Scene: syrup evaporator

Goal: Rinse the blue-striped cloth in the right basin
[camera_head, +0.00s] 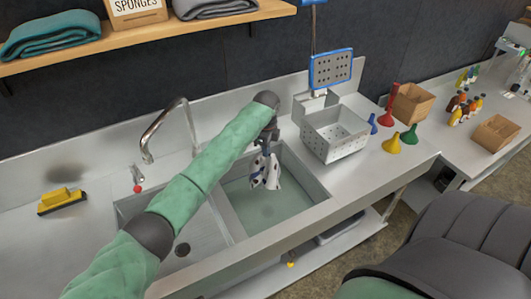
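My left gripper (265,147) reaches across the sink and points down over the right basin (303,170). It is shut on a white cloth with dark blue-black marks (266,174), which hangs bunched below the fingers. The marks look more like patches than clear stripes at this size. The cloth hangs within the basin's outline; I cannot tell whether its lower end touches the greenish water (268,208). My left forearm crosses in front of the left basin (187,262) and hides part of it. My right gripper is not in view.
A curved faucet (152,135) stands behind the sink. A white perforated basket (335,138) stands right of the right basin, with coloured funnels (391,144) beyond. A yellow brush (62,201) lies on the left counter. A wooden shelf (150,35) with folded towels hangs above.

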